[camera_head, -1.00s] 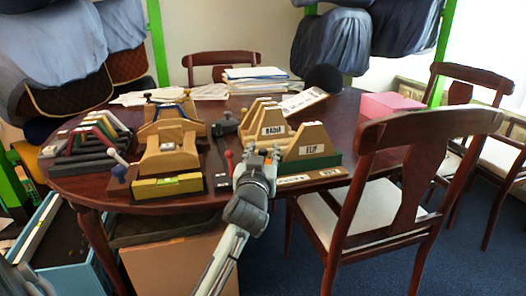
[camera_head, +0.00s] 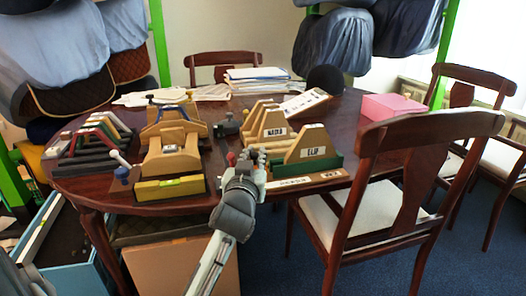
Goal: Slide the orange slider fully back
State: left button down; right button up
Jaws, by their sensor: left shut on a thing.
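My left gripper (camera_head: 247,163) is at the front edge of the table, between the dark rail with a red knob (camera_head: 230,158) and the wooden stand labelled ELIF (camera_head: 314,147). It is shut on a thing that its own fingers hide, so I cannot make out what. I cannot pick out the orange slider for certain. The nearest match is a tan-orange block (camera_head: 172,160) on the wooden fitting jig left of the gripper, which has a yellow level (camera_head: 170,188) at its front. My right gripper is not in view.
A second stand labelled NADIA (camera_head: 272,125) is behind the ELIF one. Coloured arches (camera_head: 100,132) stand at the left of the table (camera_head: 350,110). A pink box (camera_head: 392,106) is at the right. A chair (camera_head: 400,190) stands close on the right.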

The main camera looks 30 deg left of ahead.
pick_arm(q)
jog(key=shift+s+a+f, duration=0.1)
jog(key=shift+a+f, duration=0.05)
jog(key=c, duration=1.4)
grip_release()
jog(key=shift+s+a, duration=0.1)
jog(key=shift+s, duration=0.05)
jog(key=shift+s+d, duration=0.3)
jog(key=v, duration=0.6)
jog(key=shift+s+d, duration=0.15)
jog(key=shift+s, duration=0.2)
